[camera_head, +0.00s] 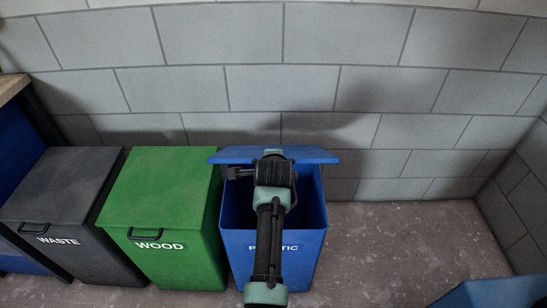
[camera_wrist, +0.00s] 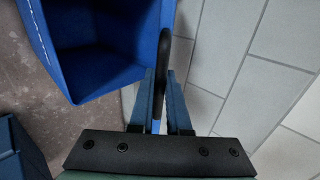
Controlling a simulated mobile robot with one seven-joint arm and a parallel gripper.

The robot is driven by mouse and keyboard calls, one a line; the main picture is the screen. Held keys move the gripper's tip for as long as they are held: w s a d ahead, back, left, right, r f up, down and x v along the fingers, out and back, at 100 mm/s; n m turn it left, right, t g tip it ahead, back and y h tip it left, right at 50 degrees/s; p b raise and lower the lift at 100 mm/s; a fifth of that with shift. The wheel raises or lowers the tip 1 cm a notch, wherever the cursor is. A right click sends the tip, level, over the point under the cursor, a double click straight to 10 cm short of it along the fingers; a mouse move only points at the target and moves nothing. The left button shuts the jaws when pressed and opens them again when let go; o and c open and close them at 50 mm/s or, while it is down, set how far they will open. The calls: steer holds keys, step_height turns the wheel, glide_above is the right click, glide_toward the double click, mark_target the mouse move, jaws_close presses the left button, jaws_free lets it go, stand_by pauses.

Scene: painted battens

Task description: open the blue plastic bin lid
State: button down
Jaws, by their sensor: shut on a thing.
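The blue plastic bin (camera_head: 305,225) stands at the right end of the row, its label partly covered by my arm. Its blue lid (camera_head: 320,157) is raised at the back and seen nearly edge-on. In the wrist view the lid (camera_wrist: 165,12) is a thin blue strip beside the open bin (camera_wrist: 75,85), whose dark inside shows empty where visible. My gripper (camera_wrist: 162,76) is shut on the lid at its edge, by the black handle (camera_wrist: 184,48). The exact contact is partly hidden by the fingers. In the head view the fingers are hidden behind my wrist.
A green wood bin (camera_head: 160,195) and a grey waste bin (camera_head: 60,205) stand shut to the left. A block wall (camera_head: 400,95) is close behind. Bare floor (camera_head: 400,245) lies to the right, with a blue object (camera_head: 500,294) at the lower right corner.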

steer(key=shift+g, duration=0.6)
steer(key=w+r, duration=0.3)
steer(key=r, duration=0.1)
steer(key=shift+w+r+b, duration=0.1)
steer(key=shift+w+b, duration=0.25)
steer(key=shift+w, duration=0.05)
steer(key=shift+r, duration=0.1)
